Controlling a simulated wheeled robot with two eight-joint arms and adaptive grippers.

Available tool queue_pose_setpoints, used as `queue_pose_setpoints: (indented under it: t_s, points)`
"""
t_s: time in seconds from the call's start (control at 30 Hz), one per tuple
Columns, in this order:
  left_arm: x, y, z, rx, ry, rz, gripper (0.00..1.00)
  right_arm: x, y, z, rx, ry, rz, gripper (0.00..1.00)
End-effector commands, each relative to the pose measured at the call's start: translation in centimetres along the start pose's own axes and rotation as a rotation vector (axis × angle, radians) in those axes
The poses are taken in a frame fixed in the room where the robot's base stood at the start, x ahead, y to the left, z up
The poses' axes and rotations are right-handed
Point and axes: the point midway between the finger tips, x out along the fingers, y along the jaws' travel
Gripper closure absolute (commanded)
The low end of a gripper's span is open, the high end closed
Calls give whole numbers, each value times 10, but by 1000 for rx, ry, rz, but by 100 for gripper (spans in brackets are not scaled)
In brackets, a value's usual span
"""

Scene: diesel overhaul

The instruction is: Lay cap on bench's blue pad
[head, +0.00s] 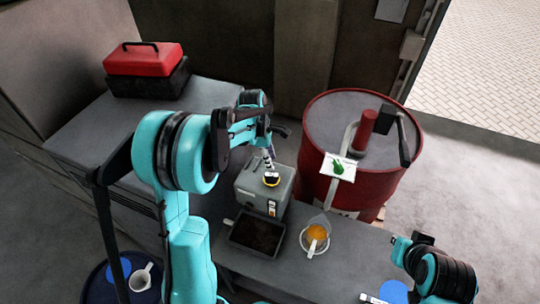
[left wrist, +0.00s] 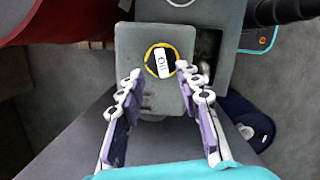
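The cap (head: 271,179) is round with a yellow rim and sits on top of a grey box-shaped engine part (head: 252,192). A round blue pad (head: 393,291) lies on the bench (head: 262,270) at the lower right, partly cut by the frame.
A dark-filled tray (head: 257,234) and a jug with orange contents (head: 316,233) stand before the engine. A red drum (head: 318,112) with a pump is behind. A red toolbox (head: 143,59) is at the back left. A white mug (head: 140,278) is at lower left.

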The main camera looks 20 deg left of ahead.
Motion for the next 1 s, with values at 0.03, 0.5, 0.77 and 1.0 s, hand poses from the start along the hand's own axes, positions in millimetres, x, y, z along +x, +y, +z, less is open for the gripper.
queue_pose_setpoints:
  t_s: [0.03,0.5,0.77,1.0]
  points:
    - [7,0,-1,0,0,0,66,4,0,3,0,0,0,100]
    - [64,0,-13,1,1,0,66,38,0,27,0,0,0,100]
    - [78,0,-16,1,1,0,66,48,0,34,0,0,0,100]
    - [76,0,-15,1,1,0,66,47,0,34,0,0,0,100]
